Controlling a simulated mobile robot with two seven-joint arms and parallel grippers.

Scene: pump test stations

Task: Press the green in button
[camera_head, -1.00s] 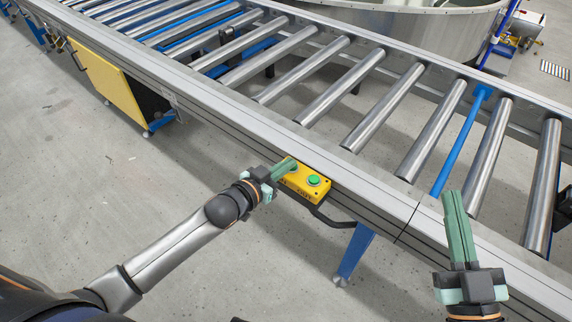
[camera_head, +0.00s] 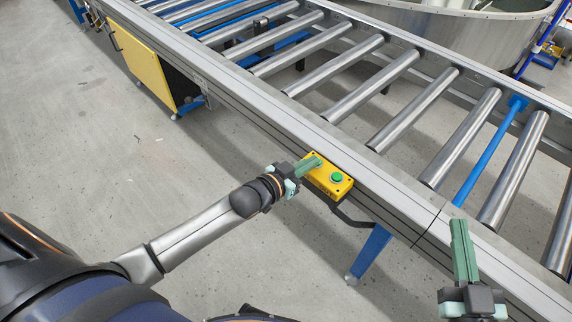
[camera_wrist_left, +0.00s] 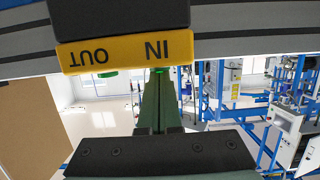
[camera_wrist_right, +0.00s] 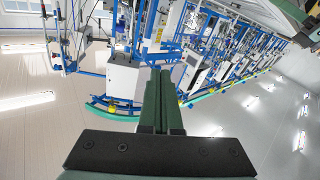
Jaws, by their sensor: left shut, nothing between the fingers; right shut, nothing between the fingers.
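A yellow button box (camera_head: 322,184) is fixed to the near side rail of the conveyor in the head view. Its right green button (camera_head: 337,177) is uncovered. The left wrist view shows the labels IN and OUT upside down on the yellow box (camera_wrist_left: 125,54). The green in button (camera_wrist_left: 160,70) shows under IN, at the fingertips of my left gripper (camera_wrist_left: 158,82). My left gripper (camera_head: 314,162) is shut and empty, covering the box's left button in the head view. I cannot tell whether the button is pressed in. My right gripper (camera_head: 459,228) is shut and empty.
The roller conveyor's near rail (camera_head: 262,118) runs diagonally past my grippers. A blue leg (camera_head: 370,252) and a dark cable (camera_head: 347,215) are below the box. A yellow panel (camera_head: 143,67) stands at the upper left. The grey floor at left is clear.

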